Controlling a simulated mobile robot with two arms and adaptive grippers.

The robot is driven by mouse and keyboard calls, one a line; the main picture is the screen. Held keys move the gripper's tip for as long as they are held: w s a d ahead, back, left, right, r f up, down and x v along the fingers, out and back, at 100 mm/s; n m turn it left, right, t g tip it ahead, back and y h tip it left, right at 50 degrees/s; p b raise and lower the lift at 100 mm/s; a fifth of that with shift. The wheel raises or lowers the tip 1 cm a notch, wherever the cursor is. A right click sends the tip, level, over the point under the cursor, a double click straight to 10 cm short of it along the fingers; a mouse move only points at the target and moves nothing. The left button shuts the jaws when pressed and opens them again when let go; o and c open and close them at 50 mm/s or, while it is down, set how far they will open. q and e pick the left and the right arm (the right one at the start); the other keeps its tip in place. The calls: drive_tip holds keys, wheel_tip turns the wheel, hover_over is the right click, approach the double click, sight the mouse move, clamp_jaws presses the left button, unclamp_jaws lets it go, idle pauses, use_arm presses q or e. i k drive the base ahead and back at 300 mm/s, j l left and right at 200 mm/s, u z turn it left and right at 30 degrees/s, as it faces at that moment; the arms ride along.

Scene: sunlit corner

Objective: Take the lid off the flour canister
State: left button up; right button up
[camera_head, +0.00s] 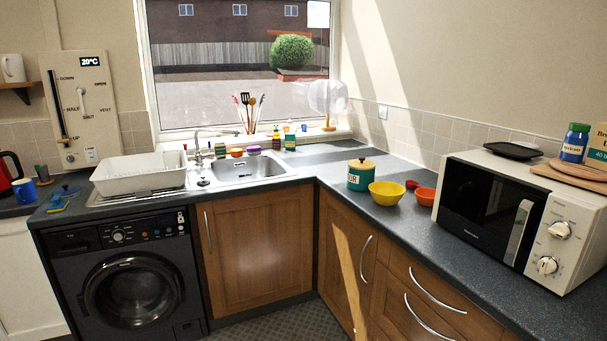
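The flour canister (359,179) is teal with a pale label, partly readable as "UR". It stands upright on the right-hand worktop, near the inner corner. Its lid (361,164) is tan with a small dark knob and sits on top of the canister. A yellow bowl (387,194) stands just in front and to the right, and hides part of the canister's lower right side. Neither of my grippers is in view.
A white microwave (519,219) fills the worktop further right. The sink (248,170) and a white dish rack (138,172) are left. Worktop behind the canister is clear.

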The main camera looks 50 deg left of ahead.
sight(362, 164)
drive_tip(key=u, duration=1.3)
drive_tip(key=i+j+u, duration=0.1)
drive_tip(key=i, duration=0.6)
drive_tip(key=i+j+u, duration=0.15)
drive_tip(key=i, duration=0.55)
